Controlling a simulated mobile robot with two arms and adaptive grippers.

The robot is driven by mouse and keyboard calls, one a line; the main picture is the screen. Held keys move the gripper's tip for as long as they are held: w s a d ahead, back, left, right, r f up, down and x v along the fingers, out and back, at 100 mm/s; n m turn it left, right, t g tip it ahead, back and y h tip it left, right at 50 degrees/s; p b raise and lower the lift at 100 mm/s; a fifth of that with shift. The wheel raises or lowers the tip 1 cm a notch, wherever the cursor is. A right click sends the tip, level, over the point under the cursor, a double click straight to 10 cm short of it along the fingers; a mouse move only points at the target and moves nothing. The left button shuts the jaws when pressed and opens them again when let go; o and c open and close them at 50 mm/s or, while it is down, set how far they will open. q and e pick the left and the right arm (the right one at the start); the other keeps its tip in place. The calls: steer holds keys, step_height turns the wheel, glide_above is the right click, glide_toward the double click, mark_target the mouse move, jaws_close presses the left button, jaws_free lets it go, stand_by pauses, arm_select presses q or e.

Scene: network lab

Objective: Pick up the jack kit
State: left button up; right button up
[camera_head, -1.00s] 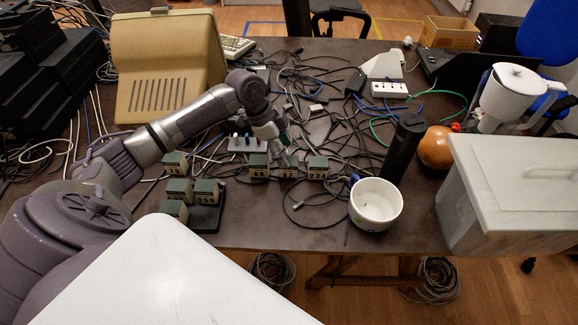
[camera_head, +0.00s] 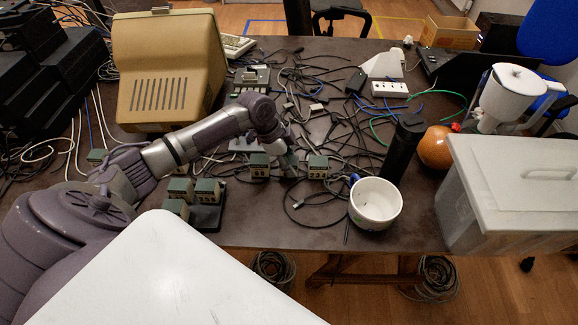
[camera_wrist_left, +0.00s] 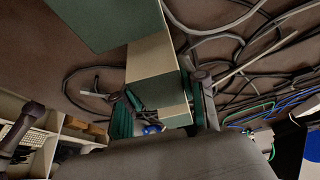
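No label marks the jack kit, so I cannot tell for certain which thing it is. Small green-and-beige numbered boxes stand on the dark table, among them one left of my left gripper (camera_head: 259,165) and one right of it (camera_head: 318,167). My left gripper (camera_head: 289,168) points down between these two and hides the spot there. In the left wrist view its fingers (camera_wrist_left: 115,115) are spread wide apart. My right gripper is out of view.
Loose cables (camera_head: 330,125) cover the table's middle. More boxes (camera_head: 180,188) stand at the left, partly on a black base. A white bowl (camera_head: 375,204), a black cylinder (camera_head: 402,150) and a lidded grey bin (camera_head: 510,195) stand to the right. A beige case (camera_head: 168,70) stands behind my arm.

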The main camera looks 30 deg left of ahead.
mark_target(295, 159)
arm_select(q)
steer(key=c, duration=0.5)
steer(key=shift+o, duration=0.2)
steer(key=shift+r, duration=0.1)
steer(key=shift+r, duration=0.55)
step_height(295, 159, up, 3)
steer(key=shift+w+f, duration=0.1)
steer(key=s+d+r, duration=0.4)
steer(key=d+r, duration=0.3)
steer(key=d, duration=0.4)
steer(key=shift+s+b, duration=0.2)
steer(key=shift+b, duration=0.15)
